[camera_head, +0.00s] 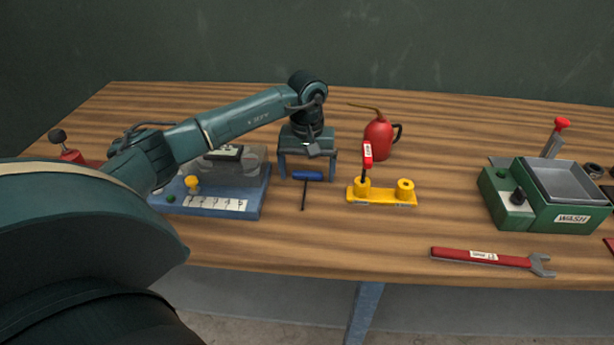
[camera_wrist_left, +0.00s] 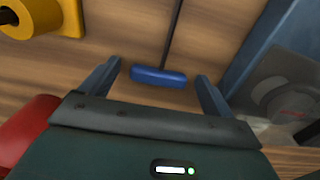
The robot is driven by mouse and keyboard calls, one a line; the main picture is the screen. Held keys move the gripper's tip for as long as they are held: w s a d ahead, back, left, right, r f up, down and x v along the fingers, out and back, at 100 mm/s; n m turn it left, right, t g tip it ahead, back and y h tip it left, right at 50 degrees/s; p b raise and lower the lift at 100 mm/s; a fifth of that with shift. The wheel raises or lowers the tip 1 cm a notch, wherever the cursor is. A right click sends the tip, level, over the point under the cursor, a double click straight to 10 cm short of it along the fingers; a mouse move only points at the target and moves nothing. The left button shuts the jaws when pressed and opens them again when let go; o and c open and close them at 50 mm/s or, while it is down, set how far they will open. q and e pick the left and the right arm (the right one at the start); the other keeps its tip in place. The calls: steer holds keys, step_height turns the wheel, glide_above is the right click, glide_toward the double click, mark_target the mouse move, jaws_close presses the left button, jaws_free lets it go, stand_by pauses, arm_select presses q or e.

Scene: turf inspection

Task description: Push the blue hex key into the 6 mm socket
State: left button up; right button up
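The blue hex key (camera_head: 307,176) lies on the wooden table, its blue handle crosswise and its dark shaft pointing to the front edge. In the left wrist view its handle (camera_wrist_left: 158,77) is between the finger tips. My left gripper (camera_head: 307,172) is open around the handle, with a gap at each side. It also shows in the left wrist view (camera_wrist_left: 157,70). The yellow socket block (camera_head: 383,198) stands to the right with two round sockets. A red-handled key (camera_head: 367,154) stands upright in its left socket; the right socket (camera_head: 405,187) looks empty. The size labels are unreadable. My right gripper is out of view.
A blue tray (camera_head: 258,200) with a yellow knob and clear cover is left of the key. A red oil can (camera_head: 379,138) stands behind the block. A red wrench (camera_head: 485,257) and a green wash box (camera_head: 520,212) are at right. The table in front of the key is clear.

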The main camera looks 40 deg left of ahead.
arm_select(q)
steer(key=c, duration=1)
steer(key=shift+r, duration=0.1)
